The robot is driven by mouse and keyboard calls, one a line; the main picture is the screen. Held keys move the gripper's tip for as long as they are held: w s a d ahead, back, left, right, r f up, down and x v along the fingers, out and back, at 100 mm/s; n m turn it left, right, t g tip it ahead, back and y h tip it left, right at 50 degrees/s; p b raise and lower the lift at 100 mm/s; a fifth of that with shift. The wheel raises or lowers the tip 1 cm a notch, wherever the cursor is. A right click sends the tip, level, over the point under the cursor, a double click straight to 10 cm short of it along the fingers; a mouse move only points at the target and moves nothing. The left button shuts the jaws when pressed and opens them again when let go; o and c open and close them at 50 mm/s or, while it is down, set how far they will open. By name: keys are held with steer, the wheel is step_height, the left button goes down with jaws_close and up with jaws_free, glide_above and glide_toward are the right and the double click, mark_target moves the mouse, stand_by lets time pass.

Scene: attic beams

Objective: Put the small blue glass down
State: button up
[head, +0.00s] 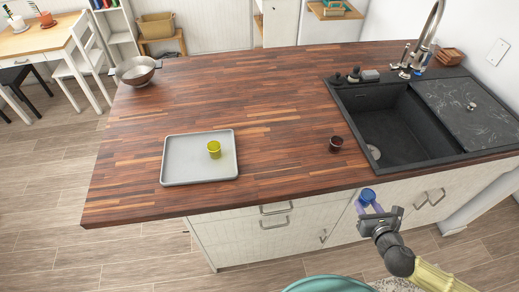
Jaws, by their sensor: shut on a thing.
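My gripper (372,209) is at the lower right of the head view, in front of the counter's front edge. It is shut on the small blue glass (367,196), which shows just past the fingers. The glass is held in the air, apart from the wooden counter (280,112). Part of the glass is hidden by the fingers.
A grey tray (187,171) on the counter holds a yellow-green glass (214,149). A dark red glass (336,144) stands left of the black sink (395,125). A metal pan (137,71) is at the far left. The counter's middle is clear.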

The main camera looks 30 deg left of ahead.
steer(key=w+d+m+t+h, duration=0.1)
steer(key=w+d+m+h, duration=0.3)
steer(key=w+m+h, duration=0.1)
steer(key=shift+w+f+m+t+h, duration=0.4)
steer(key=shift+w+f+h, duration=0.05)
steer(key=shift+w+h, duration=0.4)
